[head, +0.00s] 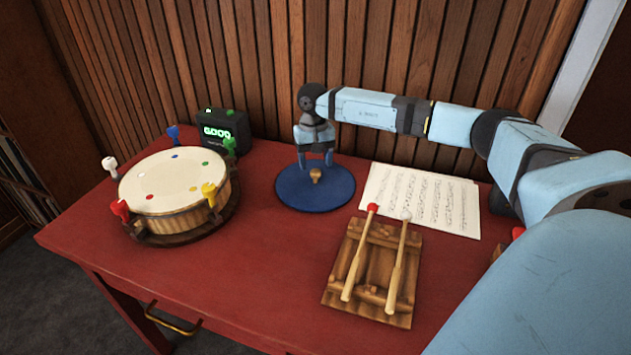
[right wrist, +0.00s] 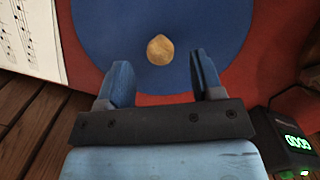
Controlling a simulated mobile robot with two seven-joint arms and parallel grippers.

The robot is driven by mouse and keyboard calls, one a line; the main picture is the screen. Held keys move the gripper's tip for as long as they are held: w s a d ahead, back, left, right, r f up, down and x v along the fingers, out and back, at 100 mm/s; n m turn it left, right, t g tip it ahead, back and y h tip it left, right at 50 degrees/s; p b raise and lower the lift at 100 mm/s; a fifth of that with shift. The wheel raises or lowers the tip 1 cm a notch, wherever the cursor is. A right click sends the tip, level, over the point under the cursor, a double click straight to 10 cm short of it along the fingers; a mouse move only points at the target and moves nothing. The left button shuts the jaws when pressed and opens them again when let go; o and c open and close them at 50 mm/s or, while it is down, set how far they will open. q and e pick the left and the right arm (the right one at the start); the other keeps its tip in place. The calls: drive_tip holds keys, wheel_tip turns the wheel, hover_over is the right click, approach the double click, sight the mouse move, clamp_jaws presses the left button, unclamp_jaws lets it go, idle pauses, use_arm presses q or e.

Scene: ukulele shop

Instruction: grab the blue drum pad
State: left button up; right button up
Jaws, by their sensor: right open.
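The blue drum pad (head: 300,190) is a flat round disc with a small tan knob (head: 316,175) standing up at its middle. It lies on the red table. My right gripper (head: 316,163) is above the pad, pointing down, with its fingers apart and nothing between them. In the right wrist view the pad (right wrist: 205,25) fills the upper middle, and the knob (right wrist: 160,49) shows beyond the open fingertips (right wrist: 160,75), about centred between them. My left gripper is not in view.
A round drum (head: 165,185) with coloured pegs stands at the left of the red table (head: 262,265). A black box with a green display (head: 222,132) is behind it. Sheet music (head: 425,198) and a wooden rack (head: 372,268) with two mallets lie at the right.

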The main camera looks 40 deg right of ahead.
sight(315, 171)
drive_tip(key=f, duration=0.4)
drive_tip(key=shift+s+a+f, duration=0.1)
drive_tip(key=shift+s, duration=0.1)
drive_tip(key=shift+c, duration=0.4)
clamp_jaws()
